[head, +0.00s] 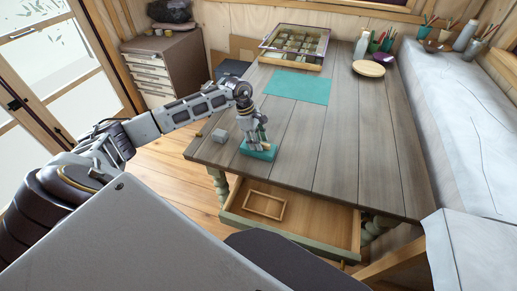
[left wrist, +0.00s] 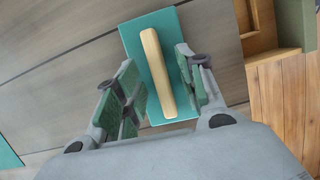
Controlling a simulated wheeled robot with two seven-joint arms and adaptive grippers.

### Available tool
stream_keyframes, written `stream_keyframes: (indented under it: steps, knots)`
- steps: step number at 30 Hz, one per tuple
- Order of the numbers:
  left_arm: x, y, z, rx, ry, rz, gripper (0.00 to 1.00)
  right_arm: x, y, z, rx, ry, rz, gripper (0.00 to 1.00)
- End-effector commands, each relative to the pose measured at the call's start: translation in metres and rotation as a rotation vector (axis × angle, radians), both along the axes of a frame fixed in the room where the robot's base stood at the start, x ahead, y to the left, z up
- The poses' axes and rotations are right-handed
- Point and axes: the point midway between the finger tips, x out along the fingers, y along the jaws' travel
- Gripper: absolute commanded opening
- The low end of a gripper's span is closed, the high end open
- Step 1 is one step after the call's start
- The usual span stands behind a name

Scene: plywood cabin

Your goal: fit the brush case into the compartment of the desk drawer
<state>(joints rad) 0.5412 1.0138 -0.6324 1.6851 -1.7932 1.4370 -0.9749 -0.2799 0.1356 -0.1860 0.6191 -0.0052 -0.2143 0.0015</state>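The brush case (head: 262,154) is a flat teal box on the desk near its front left edge. In the left wrist view the teal case (left wrist: 143,42) has a pale wooden bar handle on top. My left gripper (head: 256,138) is right above the case. In the left wrist view the left gripper (left wrist: 162,88) is open, its green-padded fingers on either side of the handle with gaps showing. The desk drawer (head: 318,222) is pulled out below the desk front. Inside it a light wooden frame forms a compartment (head: 264,206), which looks empty. My right gripper is not in view.
A teal mat (head: 297,87), a glass-topped box (head: 296,43) and a round wooden lid (head: 369,68) are farther back on the desk (head: 335,140). The desk's middle and right are clear.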

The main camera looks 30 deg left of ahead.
Motion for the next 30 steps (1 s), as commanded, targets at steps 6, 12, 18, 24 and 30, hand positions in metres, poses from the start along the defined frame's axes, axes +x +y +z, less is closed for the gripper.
stream_keyframes:
  steps: [6,12,18,24,30]
  knots:
    - [-0.0001,0.0000,0.0000,0.000,0.000,0.000,0.39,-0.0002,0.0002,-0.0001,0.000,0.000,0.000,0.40]
    - [-0.0001,0.0000,0.0001,0.000,0.000,0.000,0.25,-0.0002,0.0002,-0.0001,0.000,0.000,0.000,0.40]
    - [-0.0001,0.0000,0.0002,0.000,0.000,0.000,0.00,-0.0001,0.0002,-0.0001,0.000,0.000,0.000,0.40]
    - [0.0002,0.0001,0.0007,-0.001,-0.001,0.000,0.00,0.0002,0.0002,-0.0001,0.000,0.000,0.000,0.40]
    - [0.0003,0.0000,0.0016,-0.001,-0.001,0.000,0.00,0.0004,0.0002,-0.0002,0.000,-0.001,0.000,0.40]
